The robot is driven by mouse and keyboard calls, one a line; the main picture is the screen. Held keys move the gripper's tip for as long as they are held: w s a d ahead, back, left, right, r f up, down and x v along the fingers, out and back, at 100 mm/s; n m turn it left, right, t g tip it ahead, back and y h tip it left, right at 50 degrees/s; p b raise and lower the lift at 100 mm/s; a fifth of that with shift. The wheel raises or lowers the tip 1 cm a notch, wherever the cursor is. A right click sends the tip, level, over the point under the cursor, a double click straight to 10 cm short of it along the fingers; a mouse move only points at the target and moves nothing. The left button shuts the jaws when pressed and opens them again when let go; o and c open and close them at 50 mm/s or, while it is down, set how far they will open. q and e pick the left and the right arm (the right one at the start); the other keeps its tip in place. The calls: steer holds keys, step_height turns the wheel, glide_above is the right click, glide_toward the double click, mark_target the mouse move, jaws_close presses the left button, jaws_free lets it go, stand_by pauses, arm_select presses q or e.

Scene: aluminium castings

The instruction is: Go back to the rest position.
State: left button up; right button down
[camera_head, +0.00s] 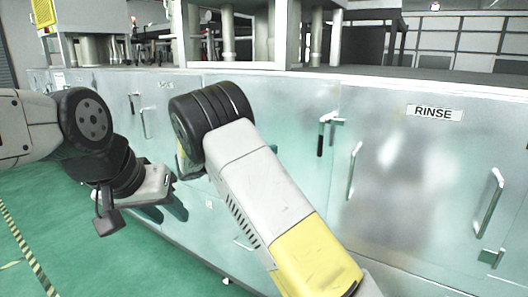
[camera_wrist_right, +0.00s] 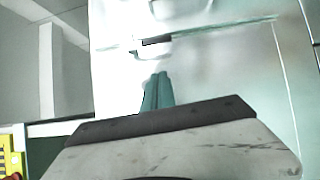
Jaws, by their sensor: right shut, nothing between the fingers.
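My left gripper (camera_head: 163,212) is in the left part of the head view, in front of the cabinet fronts and over the green floor. Its two dark teal fingers point down and stand apart with nothing seen between them. My right arm reaches in from the lower right and bends at a black joint near the cabinets. It hides most of my right gripper in the head view. In the right wrist view the fingers of my right gripper (camera_wrist_right: 157,92) are together and hold nothing. They point towards a pale cabinet front.
A long row of metal cabinets (camera_head: 385,175) with bar handles runs across the head view, close behind both arms. A "RINSE" label (camera_head: 435,113) is on the right. A dark handle (camera_wrist_right: 155,40) shows beyond the right fingers. Green floor (camera_head: 50,225) is clear at lower left.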

steer(key=s+d+f+m+g+y, duration=0.25)
steer(key=s+d+g+y, duration=0.25)
steer(key=s+d+y, duration=0.6)
steer(key=s+a+r+t+y, duration=0.1)
steer(key=s+y, duration=0.2)
steer(key=s, duration=0.4)
steer(key=s+a+r+t+y, duration=0.1)
steer(key=s+a+t+y, duration=0.1)
steer(key=s, duration=0.5)
steer(key=s+a+r+m+t+y, duration=0.1)
steer(key=s+t+y, duration=0.1)
steer(key=s, duration=0.5)
steer(key=shift+s+a+r+y, duration=0.3)
steer(key=shift+s+y, duration=0.1)
steer(key=shift+y, duration=0.4)
